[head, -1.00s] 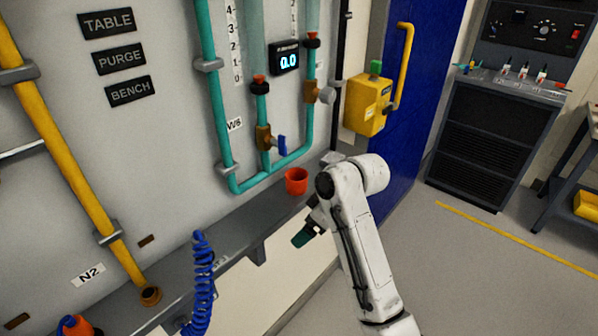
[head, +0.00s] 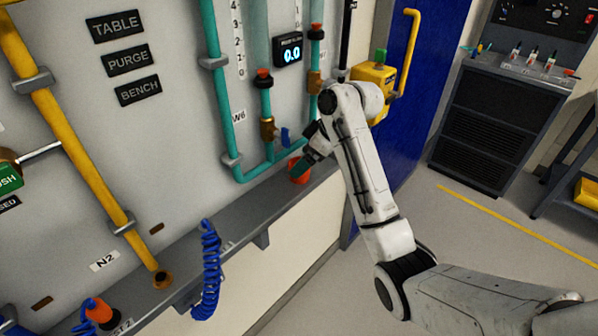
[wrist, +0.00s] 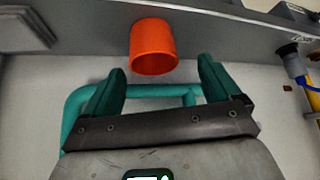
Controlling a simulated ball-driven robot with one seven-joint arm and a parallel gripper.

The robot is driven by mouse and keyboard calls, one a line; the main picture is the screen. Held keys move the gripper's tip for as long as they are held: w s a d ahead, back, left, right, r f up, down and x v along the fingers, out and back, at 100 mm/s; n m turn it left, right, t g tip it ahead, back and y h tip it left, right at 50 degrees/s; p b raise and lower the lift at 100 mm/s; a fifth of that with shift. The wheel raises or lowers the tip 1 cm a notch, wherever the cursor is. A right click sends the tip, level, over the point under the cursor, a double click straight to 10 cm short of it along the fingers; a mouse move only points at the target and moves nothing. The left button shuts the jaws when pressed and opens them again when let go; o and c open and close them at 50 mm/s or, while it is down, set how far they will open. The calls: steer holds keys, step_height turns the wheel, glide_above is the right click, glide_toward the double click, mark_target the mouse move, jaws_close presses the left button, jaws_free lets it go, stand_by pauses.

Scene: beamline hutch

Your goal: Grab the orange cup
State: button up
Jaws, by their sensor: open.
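The orange cup (head: 298,172) stands on the narrow grey ledge (head: 245,213) under the teal pipes. In the head view my gripper (head: 301,171) is in front of it and hides part of it. In the wrist view the cup (wrist: 153,47) is whole, ahead of my open gripper (wrist: 158,84) and roughly centred between the two green fingertips. The fingers do not touch the cup in that view. Nothing is between the fingers.
Teal pipes (head: 222,110) with a blue-handled valve (head: 284,137) rise behind the cup. A blue coiled hose (head: 210,270) hangs over the ledge at left. A yellow box (head: 371,80) is on the blue door at right. Open floor lies at right.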

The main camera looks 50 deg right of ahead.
mark_target(303, 179)
steer(key=shift+d+x, duration=0.2)
steer(key=shift+x, duration=1.2)
steer(key=shift+d+x, duration=0.2)
steer(key=shift+x, duration=1.2)
steer(key=shift+f, duration=0.1)
steer(key=c, duration=1.1)
steer(key=shift+o, duration=0.2)
